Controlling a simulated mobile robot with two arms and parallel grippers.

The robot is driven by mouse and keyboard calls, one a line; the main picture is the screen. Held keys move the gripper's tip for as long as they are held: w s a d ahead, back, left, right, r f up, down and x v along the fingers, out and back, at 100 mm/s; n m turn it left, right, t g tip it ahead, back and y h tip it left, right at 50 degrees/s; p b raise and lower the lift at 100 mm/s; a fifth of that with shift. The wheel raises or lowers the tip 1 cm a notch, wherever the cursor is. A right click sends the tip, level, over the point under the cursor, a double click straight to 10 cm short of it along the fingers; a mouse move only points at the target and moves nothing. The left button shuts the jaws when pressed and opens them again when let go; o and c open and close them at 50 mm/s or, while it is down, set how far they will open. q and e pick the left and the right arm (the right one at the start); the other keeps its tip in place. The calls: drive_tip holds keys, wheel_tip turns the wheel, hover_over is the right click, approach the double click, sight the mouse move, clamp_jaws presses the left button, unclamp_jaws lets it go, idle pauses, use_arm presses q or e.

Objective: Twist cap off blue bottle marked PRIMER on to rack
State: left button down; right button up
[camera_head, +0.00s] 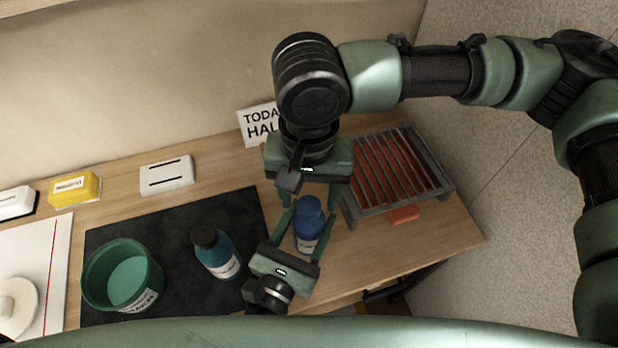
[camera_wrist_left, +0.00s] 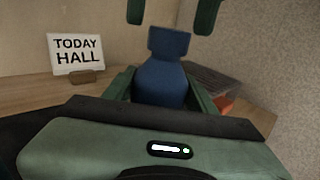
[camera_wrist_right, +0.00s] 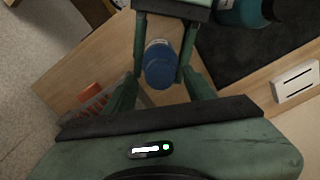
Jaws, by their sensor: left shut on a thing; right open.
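The blue bottle (camera_head: 306,242) with its blue cap (camera_head: 309,206) stands upright near the front of the bench. My left gripper (camera_head: 304,232) is shut on the bottle's body from the front; the bottle also shows between its fingers in the left wrist view (camera_wrist_left: 162,85). The cap is on the bottle. My right gripper (camera_head: 310,198) is open and points down over the cap. In the left wrist view its fingertips hang above the cap, apart from it. The label is too small to read. The rack (camera_head: 440,188), grey-framed with bars, stands to the right.
A teal bottle with a black cap (camera_head: 204,237) and a green tub (camera_head: 92,275) stand on the dark mat (camera_head: 185,212). A "TODAY HALL" sign (camera_head: 256,125) is behind. An orange-red piece (camera_head: 404,215) lies by the rack's front. The bench ends right of the rack.

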drive_tip(key=shift+f, duration=1)
drive_tip(key=shift+c, duration=0.3)
